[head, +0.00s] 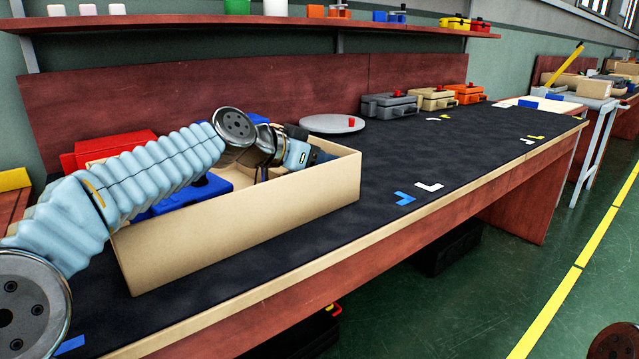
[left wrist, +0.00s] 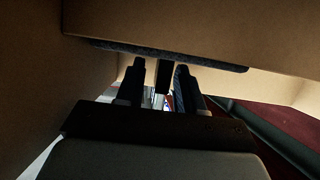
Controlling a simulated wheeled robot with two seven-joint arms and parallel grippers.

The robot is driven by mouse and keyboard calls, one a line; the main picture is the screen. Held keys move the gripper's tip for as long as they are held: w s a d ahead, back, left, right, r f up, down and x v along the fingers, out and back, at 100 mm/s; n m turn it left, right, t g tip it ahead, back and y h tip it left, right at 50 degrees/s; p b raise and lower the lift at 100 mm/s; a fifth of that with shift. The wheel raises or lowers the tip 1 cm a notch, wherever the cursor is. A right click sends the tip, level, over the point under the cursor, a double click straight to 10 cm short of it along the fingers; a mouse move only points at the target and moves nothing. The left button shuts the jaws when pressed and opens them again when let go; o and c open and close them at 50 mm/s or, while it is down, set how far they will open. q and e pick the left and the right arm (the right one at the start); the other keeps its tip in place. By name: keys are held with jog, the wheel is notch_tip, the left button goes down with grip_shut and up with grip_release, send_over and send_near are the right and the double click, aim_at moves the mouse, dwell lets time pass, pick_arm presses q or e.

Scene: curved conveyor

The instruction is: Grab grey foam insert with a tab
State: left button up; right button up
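In the left wrist view, a thin dark grey slab, which looks like the foam insert (left wrist: 215,62), lies across the picture against a beige box wall. A short dark tab (left wrist: 163,77) stands out from it. My left gripper (left wrist: 162,82) has its two dark fingers on either side of the tab, with a visible gap at the left finger; the right finger is very close to the tab. In the head view, my left gripper (head: 318,155) is down inside the beige box (head: 250,225). The insert cannot be told apart there. My right gripper is not in view.
A blue case (head: 195,192) lies in the box, and a red case (head: 100,148) is behind it. A round grey plate (head: 332,124) and grey, beige and orange cases (head: 390,105) stand further along. The dark conveyor top (head: 450,160) right of the box is mostly clear.

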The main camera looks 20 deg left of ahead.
pick_arm(q)
grip_shut()
